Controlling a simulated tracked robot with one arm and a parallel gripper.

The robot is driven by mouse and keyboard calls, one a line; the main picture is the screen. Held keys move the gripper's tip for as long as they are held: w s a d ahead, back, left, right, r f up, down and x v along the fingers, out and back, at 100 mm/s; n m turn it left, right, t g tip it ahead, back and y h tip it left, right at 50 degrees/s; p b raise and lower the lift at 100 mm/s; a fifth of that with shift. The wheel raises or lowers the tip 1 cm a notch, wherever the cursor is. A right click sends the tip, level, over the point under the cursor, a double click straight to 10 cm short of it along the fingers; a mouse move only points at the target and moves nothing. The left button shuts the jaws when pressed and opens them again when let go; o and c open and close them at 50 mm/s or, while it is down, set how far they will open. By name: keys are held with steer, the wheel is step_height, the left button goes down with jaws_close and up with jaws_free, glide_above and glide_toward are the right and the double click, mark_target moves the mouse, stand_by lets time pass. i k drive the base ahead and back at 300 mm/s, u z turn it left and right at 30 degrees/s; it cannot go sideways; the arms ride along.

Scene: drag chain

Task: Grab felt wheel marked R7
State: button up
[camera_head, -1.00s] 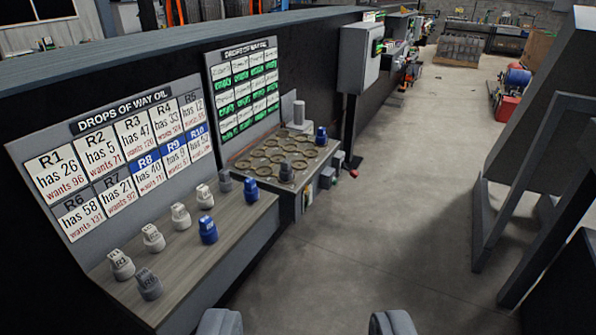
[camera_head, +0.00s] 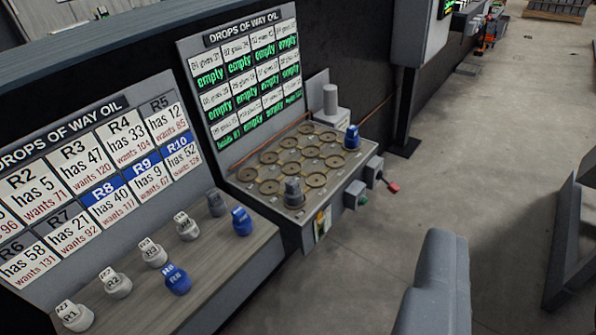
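Several small capped wheels stand on the left shelf and on a rack. I cannot read R7 on any of them. The grey ones are a wheel (camera_head: 216,203) at the shelf's back right and a darker wheel (camera_head: 294,193) at the rack's near edge. My gripper (camera_head: 435,285) shows at the bottom right, over the floor, well apart from the wheels. Only one grey finger shape shows clearly, so its opening cannot be judged. No wheel shows at it.
White-capped wheels and blue wheels (camera_head: 242,221) crowd the shelf (camera_head: 235,262). The rack (camera_head: 240,180) holds brass rings and a blue wheel (camera_head: 352,137). A grey post (camera_head: 408,110) stands beyond.

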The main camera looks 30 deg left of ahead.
mark_target(293, 192)
steer(key=u, duration=0.5)
steer(key=i, duration=0.95)
steer(key=u, duration=0.75)
